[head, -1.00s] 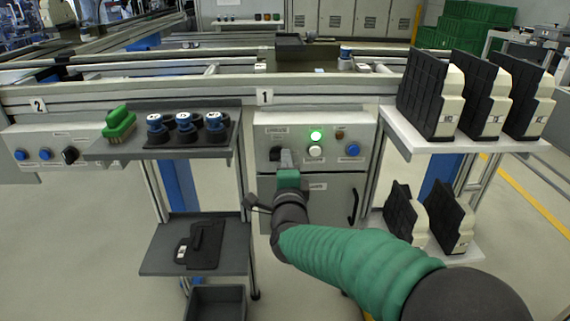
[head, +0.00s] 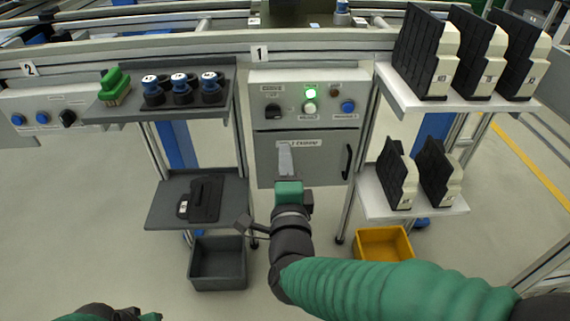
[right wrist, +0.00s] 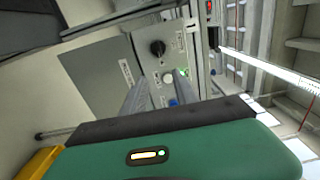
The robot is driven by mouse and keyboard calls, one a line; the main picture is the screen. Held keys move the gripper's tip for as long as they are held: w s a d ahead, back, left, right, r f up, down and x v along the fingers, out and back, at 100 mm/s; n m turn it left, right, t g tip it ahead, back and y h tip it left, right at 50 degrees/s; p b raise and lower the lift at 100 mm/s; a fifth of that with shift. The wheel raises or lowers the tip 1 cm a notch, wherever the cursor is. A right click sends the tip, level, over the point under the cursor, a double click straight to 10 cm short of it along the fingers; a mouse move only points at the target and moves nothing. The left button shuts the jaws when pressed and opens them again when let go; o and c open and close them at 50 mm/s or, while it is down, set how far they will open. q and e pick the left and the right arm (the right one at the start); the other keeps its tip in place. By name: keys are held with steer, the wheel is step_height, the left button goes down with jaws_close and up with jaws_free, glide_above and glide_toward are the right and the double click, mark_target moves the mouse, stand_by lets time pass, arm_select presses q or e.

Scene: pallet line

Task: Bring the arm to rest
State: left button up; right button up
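My right arm comes in from the bottom right of the head view. Its gripper (head: 285,150) is in front of the grey cabinet door (head: 322,170), below the control panel (head: 293,88). In the right wrist view the two grey fingers (right wrist: 160,80) stand apart with nothing between them, so it is open and empty. The panel's black knob (head: 273,111) and the lit green lamp (head: 311,93) are clear of the gripper; the knob also shows in the right wrist view (right wrist: 157,47). A bit of my left arm shows at the bottom left; its fingers are out of frame.
Left shelves hold a green brush (head: 115,87), blue-topped parts (head: 181,88) and a black item (head: 203,198). Right shelves hold several black-and-cream units (head: 428,50). A grey bin (head: 217,263) and a yellow bin (head: 384,243) stand on the floor. The floor at left is clear.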

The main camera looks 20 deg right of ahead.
arm_select(q)
steer(key=shift+f, duration=0.7)
arm_select(e)
steer(key=shift+s+a+f, duration=0.2)
steer(key=shift+s+f, duration=0.1)
steer(key=shift+s, duration=0.3)
